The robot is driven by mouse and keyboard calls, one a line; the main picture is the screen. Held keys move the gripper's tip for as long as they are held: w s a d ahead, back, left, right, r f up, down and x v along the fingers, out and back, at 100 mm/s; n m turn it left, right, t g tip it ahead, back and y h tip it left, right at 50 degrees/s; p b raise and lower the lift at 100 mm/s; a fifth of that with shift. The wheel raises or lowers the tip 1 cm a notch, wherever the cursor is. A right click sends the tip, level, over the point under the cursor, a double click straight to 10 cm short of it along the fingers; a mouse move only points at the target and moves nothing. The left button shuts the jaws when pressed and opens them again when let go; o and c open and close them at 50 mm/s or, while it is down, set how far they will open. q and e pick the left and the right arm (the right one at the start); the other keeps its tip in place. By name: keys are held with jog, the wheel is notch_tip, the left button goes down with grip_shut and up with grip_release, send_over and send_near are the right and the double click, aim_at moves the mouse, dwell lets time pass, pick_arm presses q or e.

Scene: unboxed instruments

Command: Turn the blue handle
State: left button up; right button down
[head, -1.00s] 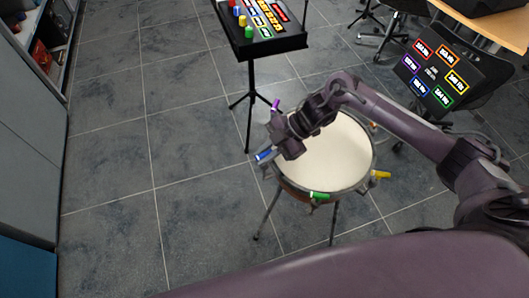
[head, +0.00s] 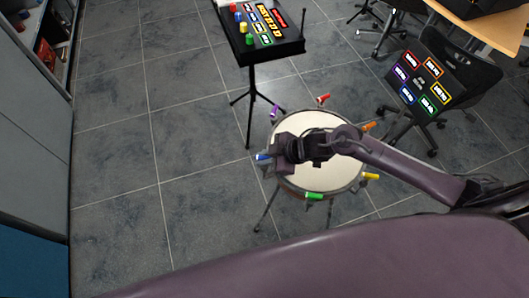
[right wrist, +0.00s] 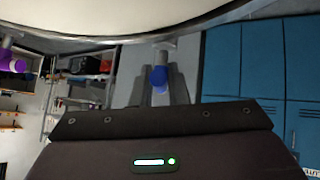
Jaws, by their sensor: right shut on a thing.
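The blue handle (head: 262,157) sticks out from the left side of a round drum (head: 325,180) with a pale skin. My right gripper (head: 269,160) is at the drum's left rim, with its jaws around the handle. My left gripper is in no view.
Other handles ring the drum: purple (head: 275,111), red (head: 323,99), orange (head: 369,127), yellow (head: 371,176) and green (head: 314,196). A black pad instrument (head: 262,50) on a stand is behind. Floor at left is clear.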

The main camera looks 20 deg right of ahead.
jog(key=shift+w+r+m+t, duration=0.15)
jog(key=shift+m+t, duration=0.15)
jog(key=shift+m, duration=0.1)
jog(key=c, duration=1.4)
grip_release()
jog(key=shift+c, duration=0.2)
jog(key=v, duration=0.7)
jog(key=shift+s+d+r, duration=0.1)
jog(key=shift+s+r, duration=0.15)
jog(key=shift+s, duration=0.05)
